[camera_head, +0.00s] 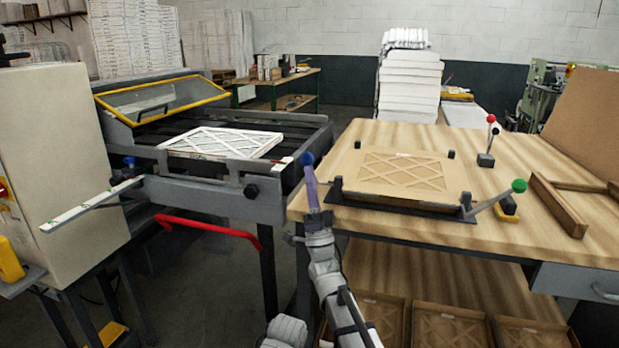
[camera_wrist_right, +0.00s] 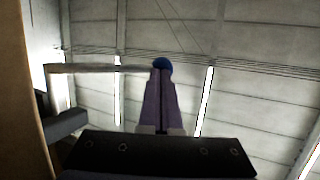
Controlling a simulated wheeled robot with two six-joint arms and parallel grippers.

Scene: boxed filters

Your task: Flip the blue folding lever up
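The blue knob (camera_head: 307,158) of the folding lever shows at the tips of my right gripper (camera_head: 312,178), near the left edge of the wooden table. In the right wrist view the blue knob (camera_wrist_right: 163,67) sits at the fingertips (camera_wrist_right: 161,78), and the grey lever rod (camera_wrist_right: 95,68) runs to it from the left. The purple fingers are close together with only a thin dark gap. The knob appears beyond the tips, not between them; I cannot tell if they touch. The rod is mostly hidden in the head view. My left gripper is not in view.
A boxed filter (camera_head: 402,174) lies in a dark frame on the wooden table (camera_head: 550,235). A green-knobbed lever (camera_head: 519,185) leans right; a red-knobbed lever (camera_head: 491,118) stands behind. Another filter (camera_head: 222,142) lies on the grey machine. Another blue knob (camera_head: 128,161) is at the machine's left.

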